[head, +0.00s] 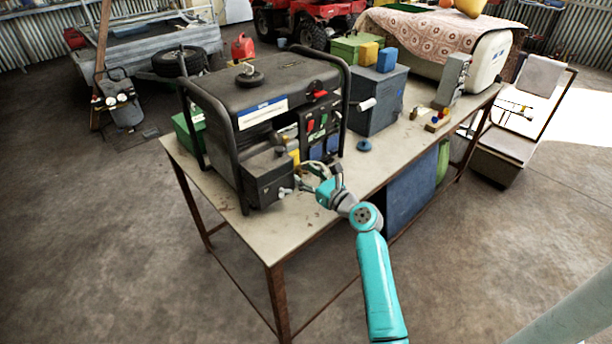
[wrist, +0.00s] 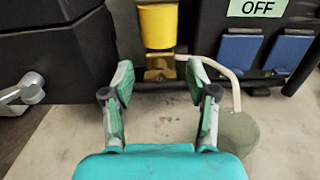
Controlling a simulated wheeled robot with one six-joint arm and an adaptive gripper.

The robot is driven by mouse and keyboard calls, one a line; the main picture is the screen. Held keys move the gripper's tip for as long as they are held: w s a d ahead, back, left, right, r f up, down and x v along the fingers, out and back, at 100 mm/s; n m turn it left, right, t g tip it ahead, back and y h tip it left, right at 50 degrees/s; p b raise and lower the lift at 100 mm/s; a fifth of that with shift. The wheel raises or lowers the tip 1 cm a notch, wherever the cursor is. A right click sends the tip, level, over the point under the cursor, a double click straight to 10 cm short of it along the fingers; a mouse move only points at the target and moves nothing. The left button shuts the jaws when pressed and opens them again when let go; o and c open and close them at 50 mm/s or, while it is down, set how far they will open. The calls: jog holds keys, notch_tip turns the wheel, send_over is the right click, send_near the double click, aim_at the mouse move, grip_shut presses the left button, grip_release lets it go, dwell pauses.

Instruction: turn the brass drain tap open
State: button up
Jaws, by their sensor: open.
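The brass drain tap (wrist: 160,66) shows in the wrist view as a small brass piece under a yellow cylinder (wrist: 158,26) on the dark generator. My gripper (wrist: 159,76) is open, with its two green-padded fingertips on either side of the tap in the picture. Nothing is held, and I cannot tell whether the fingers touch the tap. In the head view my gripper (head: 310,171) is low at the generator's (head: 263,88) front, above the bench. The tap cannot be made out there; the yellow cylinder (head: 295,159) shows beside the gripper.
A silver lever (wrist: 22,92) sticks out at the left. A pale hose runs to a grey-green round thing (wrist: 238,131) close to the right finger. Blue flaps (wrist: 240,54) and an OFF label are above right. The bench (head: 272,237) is bare in front.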

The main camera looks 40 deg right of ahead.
grip_shut()
jog(key=shift+n, duration=0.3)
jog(key=shift+a+f+n, duration=0.1)
jog(key=shift+n, duration=8.5)
